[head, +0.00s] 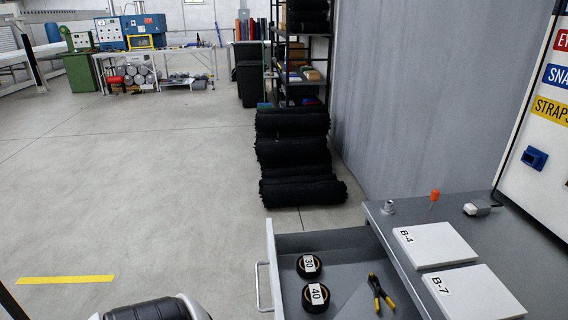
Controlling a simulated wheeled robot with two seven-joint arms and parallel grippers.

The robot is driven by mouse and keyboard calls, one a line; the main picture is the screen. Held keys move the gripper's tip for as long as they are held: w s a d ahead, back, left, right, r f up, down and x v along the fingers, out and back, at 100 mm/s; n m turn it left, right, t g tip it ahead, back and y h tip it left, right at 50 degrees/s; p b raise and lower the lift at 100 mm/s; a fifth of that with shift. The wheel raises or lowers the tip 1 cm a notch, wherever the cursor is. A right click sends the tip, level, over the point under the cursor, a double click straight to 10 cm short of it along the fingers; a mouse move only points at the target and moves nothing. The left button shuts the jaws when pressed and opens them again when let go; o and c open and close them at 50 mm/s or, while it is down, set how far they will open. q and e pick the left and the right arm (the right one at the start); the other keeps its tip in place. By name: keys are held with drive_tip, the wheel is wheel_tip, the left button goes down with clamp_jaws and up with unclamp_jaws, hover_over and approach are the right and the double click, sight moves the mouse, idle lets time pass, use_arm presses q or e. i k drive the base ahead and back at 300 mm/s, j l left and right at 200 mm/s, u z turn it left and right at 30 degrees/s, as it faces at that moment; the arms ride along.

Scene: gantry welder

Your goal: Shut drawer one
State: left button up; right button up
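An open drawer (328,240) with light grey walls stands out from the grey workbench (520,250) at the bottom middle of the head view. Its front panel faces left and carries a silver bar handle (258,287). No number shows on the drawer, and its near end is cut off by the frame. Inside lie a black disc labelled 30 (309,266), another labelled 40 (316,297), and yellow-handled pliers (380,293). Neither of my grippers is in view. Nothing visible touches the handle.
White boxes B-4 (434,245) and B-7 (472,291) lie on the benchtop, with an orange-handled tool (434,197) and a metal fitting (388,207) behind. Black rolls (300,190) are stacked beyond the drawer. The floor (150,210) left of it is mostly clear, with a yellow stripe (66,280).

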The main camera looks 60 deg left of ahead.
sight(347, 254)
drive_tip(key=u, duration=0.4)
drive_tip(key=j+u, duration=0.15)
drive_tip(key=u, duration=0.2)
drive_tip(key=j+u, duration=0.15)
drive_tip(key=u, duration=0.25)
drive_tip(key=j+u, duration=0.1)
drive_tip(key=u, duration=0.3)
drive_tip(key=k, duration=0.05)
